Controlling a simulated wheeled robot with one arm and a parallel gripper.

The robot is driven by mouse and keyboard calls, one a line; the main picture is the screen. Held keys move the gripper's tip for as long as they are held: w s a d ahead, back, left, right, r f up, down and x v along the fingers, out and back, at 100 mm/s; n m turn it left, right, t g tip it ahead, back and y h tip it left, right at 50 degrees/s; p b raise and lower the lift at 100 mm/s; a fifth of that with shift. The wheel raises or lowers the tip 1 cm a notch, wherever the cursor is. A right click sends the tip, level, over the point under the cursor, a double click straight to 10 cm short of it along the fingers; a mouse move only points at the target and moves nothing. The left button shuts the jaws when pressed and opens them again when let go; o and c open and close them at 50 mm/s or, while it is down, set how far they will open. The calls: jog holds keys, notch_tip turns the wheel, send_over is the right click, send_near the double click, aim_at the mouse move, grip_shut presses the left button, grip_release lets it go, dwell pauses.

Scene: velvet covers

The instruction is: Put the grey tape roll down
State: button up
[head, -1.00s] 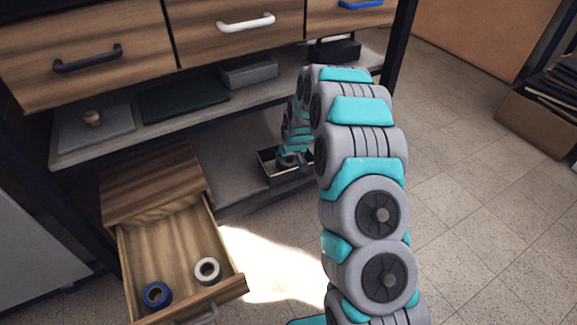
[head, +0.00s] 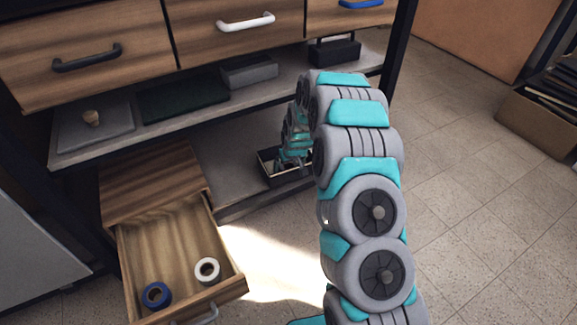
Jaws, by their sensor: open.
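My arm reaches over to the lower shelf, and my gripper (head: 287,164) is small and partly hidden at its end. It is open, low over an open-topped dark box (head: 264,170) on the lower shelf. I cannot make out a grey tape roll. The inside of the box is mostly covered by my gripper and arm. In the open wooden drawer (head: 180,250) at lower left lie a blue tape roll (head: 157,295) and a white tape roll (head: 207,270), apart from each other.
Closed drawers (head: 215,40) are above. A carton (head: 540,122) stands at right; tiled floor between is clear.

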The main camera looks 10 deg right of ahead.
jog(key=s+r+g+p, duration=0.1)
jog(key=s+r, duration=1.2)
jog(key=r, duration=0.5)
jog(key=s+r+g, duration=0.2)
jog(key=s+r, duration=0.3)
jog(key=s, duration=1.4)
jog(key=s+r+m+g, duration=0.1)
jog(key=s+r+g, duration=0.2)
jog(key=s, duration=1.7)
notch_tip(320, 180, up, 3)
jog(key=shift+d+f+m+h, duration=0.1)
jog(key=shift+d+m+h, duration=0.2)
